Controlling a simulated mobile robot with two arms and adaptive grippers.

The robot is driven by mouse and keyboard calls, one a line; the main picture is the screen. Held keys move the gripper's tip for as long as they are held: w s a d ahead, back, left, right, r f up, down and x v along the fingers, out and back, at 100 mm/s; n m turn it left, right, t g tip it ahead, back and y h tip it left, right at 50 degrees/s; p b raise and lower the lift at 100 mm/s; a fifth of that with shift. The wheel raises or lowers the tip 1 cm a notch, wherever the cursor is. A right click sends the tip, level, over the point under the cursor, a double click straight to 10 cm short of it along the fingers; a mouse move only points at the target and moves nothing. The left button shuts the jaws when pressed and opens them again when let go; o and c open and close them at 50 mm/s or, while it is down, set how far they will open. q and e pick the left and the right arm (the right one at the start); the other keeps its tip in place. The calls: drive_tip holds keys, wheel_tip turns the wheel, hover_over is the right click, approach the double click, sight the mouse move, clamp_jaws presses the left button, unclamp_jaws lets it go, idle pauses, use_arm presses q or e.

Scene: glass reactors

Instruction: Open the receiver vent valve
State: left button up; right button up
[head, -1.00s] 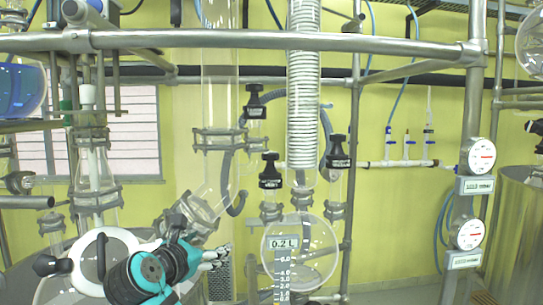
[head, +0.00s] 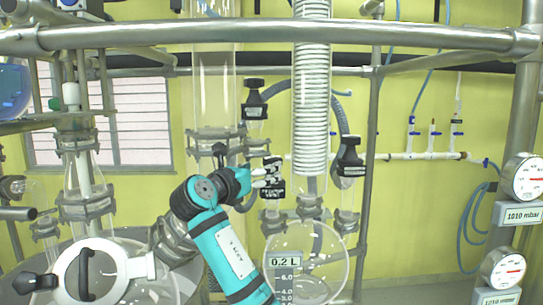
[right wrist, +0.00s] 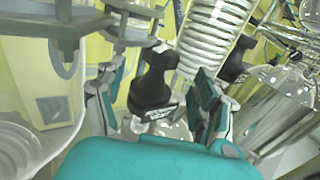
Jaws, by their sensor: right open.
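My right gripper (head: 268,178) is raised in front of the middle black valve handle (head: 273,192), above the round glass receiver (head: 318,262) with its 0.2 L display (head: 285,258). In the right wrist view my right gripper (right wrist: 154,92) is open, one finger on each side of a black valve handle (right wrist: 153,78) with a small label below it. I cannot tell whether the fingers touch the handle, and the label is too small to read. Two similar black valve handles stand at upper left (head: 254,100) and right (head: 349,158). My left gripper is not in view.
A coiled glass condenser (head: 312,90) and a wide glass column (head: 214,85) hang close to the valves. A metal rail (head: 270,35) crosses above. Pressure gauges (head: 522,178) are at the right. A round white-rimmed lid (head: 90,272) is at lower left.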

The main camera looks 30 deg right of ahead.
sight(272, 162)
drive_tip(key=x, duration=0.1)
drive_tip(key=p+x, duration=0.1)
drive_tip(key=x, duration=0.2)
drive_tip(key=shift+d+r+p, duration=0.15)
drive_tip(key=shift+r+p, duration=0.15)
drive_tip(key=shift+p, duration=0.05)
drive_tip(key=shift+w+d, duration=0.1)
drive_tip(key=shift+d, duration=0.1)
drive_tip(key=shift+w+d+f, duration=0.15)
drive_tip(key=shift+w+d, duration=0.15)
drive_tip(key=shift+d, duration=0.1)
drive_tip(key=shift+s, duration=0.1)
drive_tip(key=c, duration=0.3)
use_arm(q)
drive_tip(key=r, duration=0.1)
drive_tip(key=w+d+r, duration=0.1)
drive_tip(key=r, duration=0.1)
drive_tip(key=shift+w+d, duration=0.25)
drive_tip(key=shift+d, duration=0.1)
use_arm(e)
drive_tip(key=c, duration=0.9)
